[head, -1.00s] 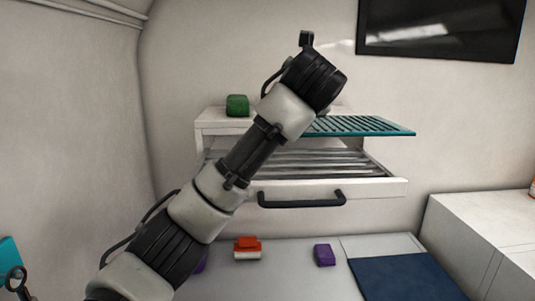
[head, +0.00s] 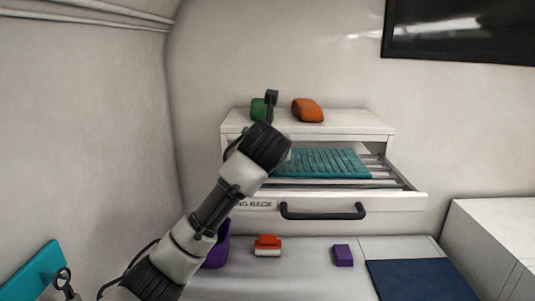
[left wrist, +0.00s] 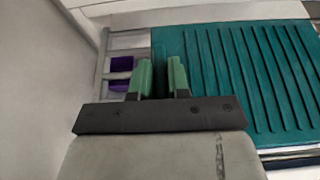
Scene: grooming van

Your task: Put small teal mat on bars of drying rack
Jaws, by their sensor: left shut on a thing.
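The small teal mat (head: 325,162) is ridged and lies nearly flat over the bars of the pulled-out drying rack (head: 385,178). I cannot tell whether its whole underside touches the bars. In the left wrist view the mat (left wrist: 245,75) fills the right side. My left gripper (left wrist: 161,72) is shut on the mat's left edge, with a green fingertip on each side of it. In the head view my left wrist hides the gripper and the mat's left end. My right gripper is not in view.
A green item (head: 258,108) and an orange item (head: 308,110) sit on the rack cabinet's top. The counter below holds a red-and-white item (head: 267,245), purple items (head: 343,255) and a dark blue mat (head: 415,280). A black handle (head: 322,211) juts from the drawer front.

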